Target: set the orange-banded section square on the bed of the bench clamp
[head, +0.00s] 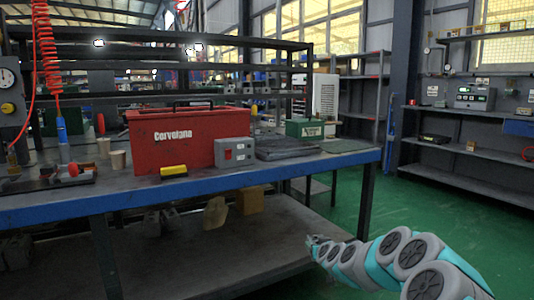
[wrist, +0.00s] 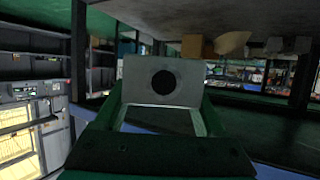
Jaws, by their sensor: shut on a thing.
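My gripper (head: 314,241) is low in front of the bench, right of centre in the head view, below the blue front edge. In the wrist view my gripper (wrist: 160,108) is shut on a grey block (wrist: 161,80) with a dark round hole in its face. No orange band shows on the visible face, so I cannot tell whether it is the orange-banded section. At the bench's left end is a low black fixture with a red knob (head: 73,169), which looks like the bench clamp. Its bed is small and unclear from here.
A red coiled hose (head: 45,60) hangs above the left end. Green floor is clear at right.

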